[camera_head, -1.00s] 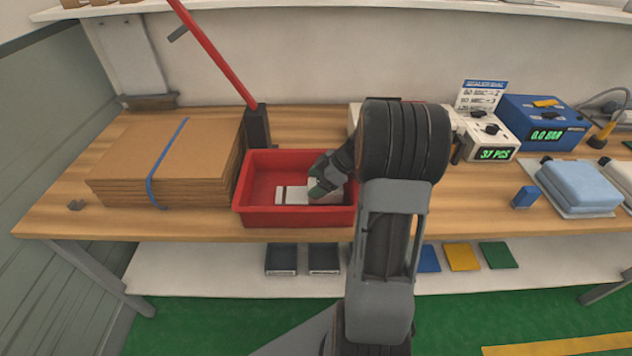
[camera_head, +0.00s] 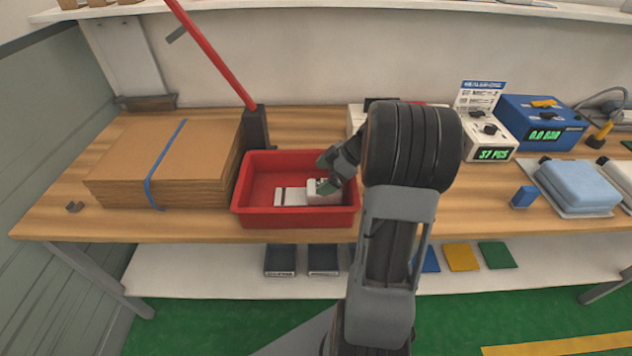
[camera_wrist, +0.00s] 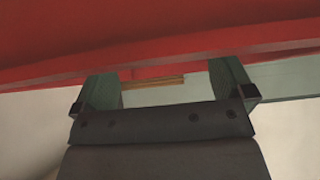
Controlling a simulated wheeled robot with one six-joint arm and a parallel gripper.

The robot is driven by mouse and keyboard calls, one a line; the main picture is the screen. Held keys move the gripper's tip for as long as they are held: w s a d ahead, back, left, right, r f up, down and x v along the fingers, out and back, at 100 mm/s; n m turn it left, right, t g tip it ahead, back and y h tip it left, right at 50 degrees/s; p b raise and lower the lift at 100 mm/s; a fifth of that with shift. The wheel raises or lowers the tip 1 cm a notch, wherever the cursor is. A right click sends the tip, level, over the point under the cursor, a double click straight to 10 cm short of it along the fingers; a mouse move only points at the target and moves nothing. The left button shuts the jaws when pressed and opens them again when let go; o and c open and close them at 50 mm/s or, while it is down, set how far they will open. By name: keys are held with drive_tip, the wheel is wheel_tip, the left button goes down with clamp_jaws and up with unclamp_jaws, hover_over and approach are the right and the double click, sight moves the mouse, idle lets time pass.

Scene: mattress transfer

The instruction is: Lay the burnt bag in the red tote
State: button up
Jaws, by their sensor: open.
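The red tote (camera_head: 292,218) stands on the bench, and its wall fills the top of the camera_wrist view (camera_wrist: 150,45). A small pale bag (camera_head: 322,199), which appears to be the burnt bag, lies on the tote's floor at the right. My gripper (camera_head: 326,186) is over the right part of the tote, with its fingertips at the bag. In the camera_wrist view the two green-faced fingers (camera_wrist: 168,88) are apart. A pale surface and a thin brown strip (camera_wrist: 153,82) show between them. Whether the fingers touch the bag cannot be told.
A flat white piece with a dark stripe (camera_head: 290,197) lies in the tote left of the bag. Strapped cardboard (camera_head: 165,165) is left of the tote; a red-handled tool (camera_head: 215,55) stands behind. A scale (camera_head: 487,140) and blue folded pile (camera_head: 578,186) are right.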

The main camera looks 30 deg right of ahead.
drive_tip(key=v, duration=0.8)
drive_tip(key=s+a+f+m+h, duration=0.1)
drive_tip(key=s+a+m+h, duration=0.2)
drive_tip(key=a, duration=0.7)
drive_tip(key=s+a+m+g+h, duration=0.1)
drive_tip(key=s+a+m+h, duration=0.3)
drive_tip(key=s+a+m, duration=0.4)
drive_tip(key=shift+a+f+m, duration=0.4)
drive_tip(key=shift+a+m, duration=0.2)
drive_tip(key=shift+a, duration=0.45)
drive_tip(key=shift+r, duration=0.1)
